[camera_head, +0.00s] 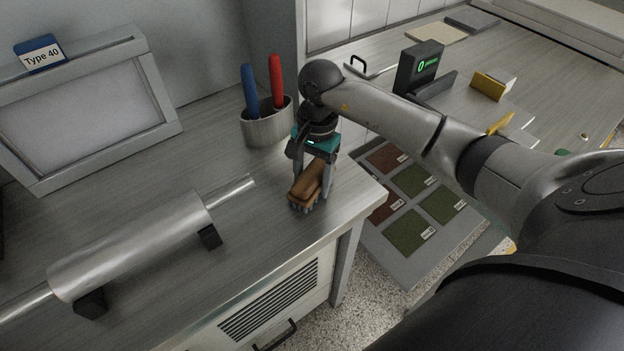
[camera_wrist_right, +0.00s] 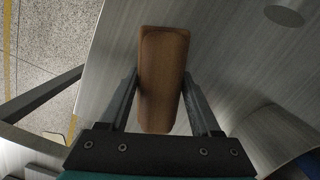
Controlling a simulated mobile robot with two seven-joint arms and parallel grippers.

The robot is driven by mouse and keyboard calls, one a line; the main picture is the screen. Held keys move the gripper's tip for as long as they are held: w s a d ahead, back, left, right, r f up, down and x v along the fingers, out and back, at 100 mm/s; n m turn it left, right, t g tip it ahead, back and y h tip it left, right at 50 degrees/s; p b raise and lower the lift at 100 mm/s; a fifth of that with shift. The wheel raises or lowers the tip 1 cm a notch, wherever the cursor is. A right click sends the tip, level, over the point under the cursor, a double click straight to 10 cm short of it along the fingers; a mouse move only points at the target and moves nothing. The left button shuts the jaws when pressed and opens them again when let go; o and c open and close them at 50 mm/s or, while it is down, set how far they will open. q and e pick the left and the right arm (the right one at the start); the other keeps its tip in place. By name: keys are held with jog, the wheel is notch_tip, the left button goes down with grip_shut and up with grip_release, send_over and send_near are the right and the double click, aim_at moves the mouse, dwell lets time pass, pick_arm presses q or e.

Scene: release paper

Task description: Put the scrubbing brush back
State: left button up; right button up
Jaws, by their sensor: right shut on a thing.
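The scrubbing brush (camera_head: 308,184) has a brown wooden back and grey bristles underneath. It is at the right end of the grey workbench (camera_head: 250,210), near the corner. My right gripper (camera_head: 314,186) points down and is shut on the brush, with one finger on each long side. In the right wrist view the wooden back (camera_wrist_right: 162,80) lies between the two fingers (camera_wrist_right: 160,105). Whether the bristles touch the bench top I cannot tell. My left gripper is not in view.
A metal cup (camera_head: 268,126) with blue and red handled tools stands just behind my right gripper. A metal roller (camera_head: 130,245) lies on black supports to the left. A framed panel with a "Type 40" tag (camera_head: 40,54) stands at the back left. Sample mats (camera_head: 412,181) lie lower, beyond the bench edge.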

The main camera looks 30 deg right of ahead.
aim_at(316, 167)
jog(key=shift+f, duration=0.2)
jog(key=o, duration=1.3)
jog(key=shift+r, duration=0.2)
jog(key=r, duration=0.4)
jog(key=d+r+p, duration=0.1)
jog(key=r, duration=0.7)
jog(key=shift+w+d, duration=0.2)
jog(key=shift+w, duration=0.15)
jog(key=shift+f, duration=0.1)
